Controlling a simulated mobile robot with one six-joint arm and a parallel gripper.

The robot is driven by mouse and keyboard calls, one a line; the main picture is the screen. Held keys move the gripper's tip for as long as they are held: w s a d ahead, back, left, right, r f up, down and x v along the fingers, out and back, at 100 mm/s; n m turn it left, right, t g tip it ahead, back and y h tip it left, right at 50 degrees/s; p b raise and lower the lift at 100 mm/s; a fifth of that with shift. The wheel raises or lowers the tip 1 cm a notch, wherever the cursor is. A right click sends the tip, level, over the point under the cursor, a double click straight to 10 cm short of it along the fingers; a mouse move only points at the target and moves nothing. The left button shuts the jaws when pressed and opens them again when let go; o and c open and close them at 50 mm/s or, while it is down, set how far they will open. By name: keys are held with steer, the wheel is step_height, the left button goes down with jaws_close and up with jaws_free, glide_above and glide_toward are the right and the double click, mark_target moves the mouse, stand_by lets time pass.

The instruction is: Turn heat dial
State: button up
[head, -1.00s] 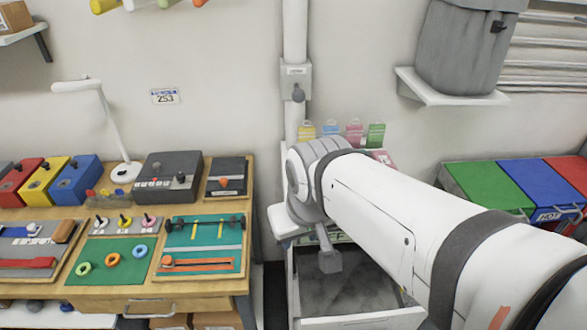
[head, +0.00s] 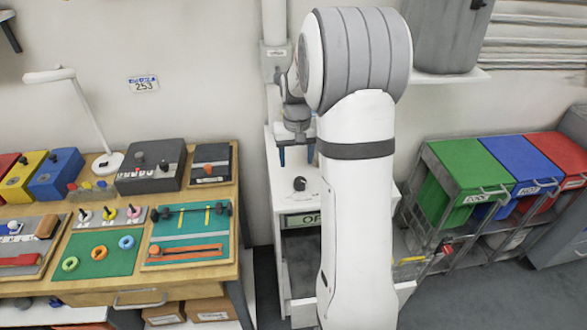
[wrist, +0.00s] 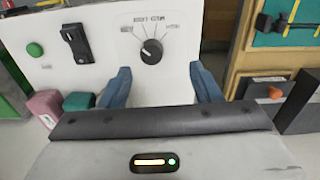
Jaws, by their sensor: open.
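The heat dial is a round black knob (wrist: 151,52) on a white panel (wrist: 180,20), with printed lines and labels fanned around it. It also shows as a black knob (head: 299,184) on the white unit in the head view. My gripper (wrist: 160,72) is open, its two blue fingers apart. The dial appears between and beyond the fingertips in the wrist view, apart from them. In the head view my gripper (head: 297,156) hangs pointing down behind and above the dial. The labels are too small to read.
On the same panel are a green button (wrist: 35,49) and a black switch (wrist: 74,45). A wooden workbench (head: 190,280) with tool boards stands left of the unit. Green (head: 465,160), blue (head: 525,165) and red (head: 550,150) bins stand right.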

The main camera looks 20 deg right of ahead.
mark_target(301, 180)
steer(key=w+d+f, duration=0.2)
steer(key=f, duration=0.1)
steer(key=shift+d+f, duration=0.1)
steer(key=shift+d, duration=0.05)
step_height(301, 180, down, 8)
steer(key=shift+s+r+p, duration=0.1)
steer(key=shift+r+p, duration=0.15)
steer(key=shift+p, duration=0.55)
steer(key=shift+c, duration=0.5)
steer(key=c, duration=0.9)
